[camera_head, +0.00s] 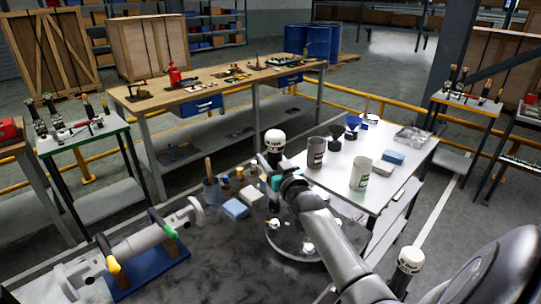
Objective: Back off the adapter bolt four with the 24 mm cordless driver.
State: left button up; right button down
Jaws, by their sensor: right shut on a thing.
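My right arm reaches in from the lower right, and its gripper (275,180) is near the middle of the view. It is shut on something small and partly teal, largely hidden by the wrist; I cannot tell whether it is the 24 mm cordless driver. Several upright tools with dark and yellow handles, possibly drivers, stand on a small table (84,141) at the left. More stand on a small table (468,103) at the right. I cannot make out adapter bolt four. My left gripper is not in view.
A white table (335,184) with grey cups, a blue funnel and a tray stands right of the gripper. A grey shafted part (140,240) lies on a blue base at lower left. A long wooden bench (215,82) stands behind. Small containers crowd the gripper's left.

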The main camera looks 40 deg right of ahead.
jog(key=shift+d+r, duration=0.1)
jog(key=shift+r, duration=0.15)
notch_tip(320, 180, down, 5)
jog(key=b, duration=0.3)
jog(key=shift+r, duration=0.2)
jog(key=shift+p, duration=0.3)
dwell(1.0)
jog(key=shift+f, duration=0.15)
dwell(0.5)
jog(key=shift+f+b, duration=0.35)
jog(key=shift+b, duration=0.05)
jog(key=shift+f, duration=0.1)
jog(key=shift+r+p, duration=0.2)
jog(key=shift+p, duration=0.1)
